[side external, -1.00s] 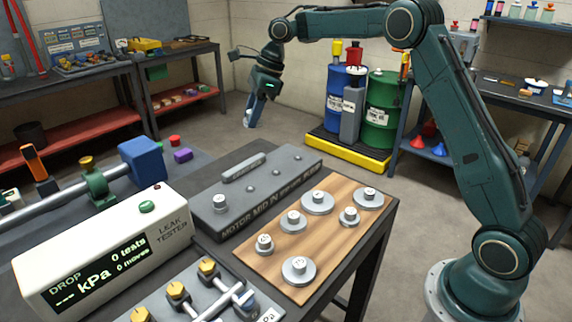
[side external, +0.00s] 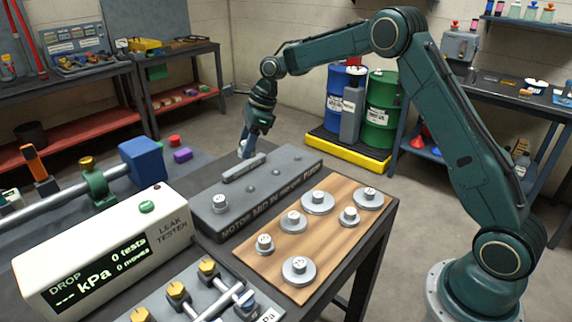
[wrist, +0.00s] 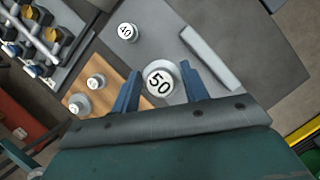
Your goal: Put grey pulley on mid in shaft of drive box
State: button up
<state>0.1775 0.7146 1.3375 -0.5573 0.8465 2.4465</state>
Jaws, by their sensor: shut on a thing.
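My gripper (side external: 246,148) is shut on a grey pulley marked 50, seen between the two blue fingers in the wrist view (wrist: 159,79). In the side view the fingers mostly hide that pulley. The gripper is at the far side of the grey drive box (side external: 296,160), behind its raised bar (side external: 244,167). The box has a front label that reads MOTOR, MID IN and more. A grey pulley marked 40 (wrist: 127,32) sits at the box's motor end (side external: 220,203). Small bare shaft stubs (side external: 250,188) show along the box top.
A wooden board (side external: 247,262) in front of the box holds several grey pulleys (side external: 299,270). A white leak tester (side external: 105,255) stands to the left. A valve assembly (side external: 208,290) lies at the front. A blue block (side external: 142,160) is at the back left.

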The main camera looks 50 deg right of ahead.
aim_at(245, 190)
jog(key=shift+f, duration=5.75)
jog(key=shift+f, duration=0.15)
jog(key=o, duration=1)
jog(key=v, duration=1.2)
jog(key=shift+r, duration=0.25)
